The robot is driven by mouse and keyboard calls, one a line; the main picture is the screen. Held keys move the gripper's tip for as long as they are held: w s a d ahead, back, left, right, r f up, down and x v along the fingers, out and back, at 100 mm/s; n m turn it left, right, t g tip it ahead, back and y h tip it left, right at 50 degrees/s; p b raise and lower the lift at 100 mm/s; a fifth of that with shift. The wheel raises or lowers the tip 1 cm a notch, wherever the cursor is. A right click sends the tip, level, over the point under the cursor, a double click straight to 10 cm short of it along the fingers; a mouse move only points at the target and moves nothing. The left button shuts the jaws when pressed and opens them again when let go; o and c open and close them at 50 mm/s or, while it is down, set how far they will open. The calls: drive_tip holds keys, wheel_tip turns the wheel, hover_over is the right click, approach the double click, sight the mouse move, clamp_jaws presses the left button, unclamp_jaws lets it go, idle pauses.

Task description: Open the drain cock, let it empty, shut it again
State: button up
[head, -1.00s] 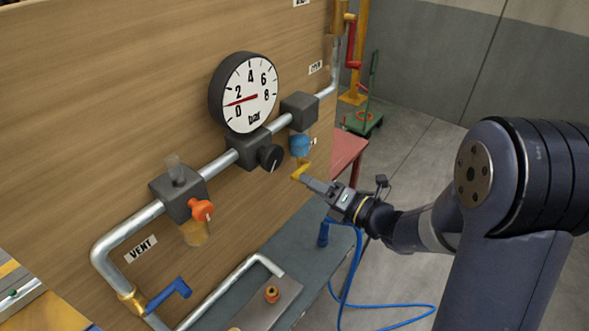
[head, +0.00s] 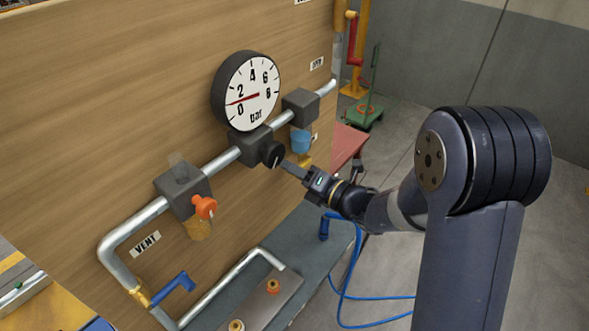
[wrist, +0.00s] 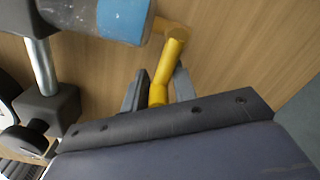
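A yellow lever (wrist: 170,55) sits below a blue bowl (wrist: 118,18) in the wrist view. In the head view the yellow part (head: 304,161) shows partly behind my gripper, under the blue bowl (head: 301,140). My gripper (head: 286,166) is near the panel, pointing up and left. In the wrist view its two fingers (wrist: 160,88) stand apart, one on each side of the lever's lower end, with what look like narrow gaps. Contact cannot be made out. No liquid running out is visible.
A black knob (head: 272,154) is close to my fingertips in the head view. The gauge (head: 250,92) reads low, below 2. An orange knob (head: 204,207) and a blue handle (head: 172,290) are farther left. A grey bench (head: 318,262) is below.

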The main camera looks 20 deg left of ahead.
drive_tip(key=shift+r, duration=0.1)
drive_tip(key=shift+c, duration=1.3)
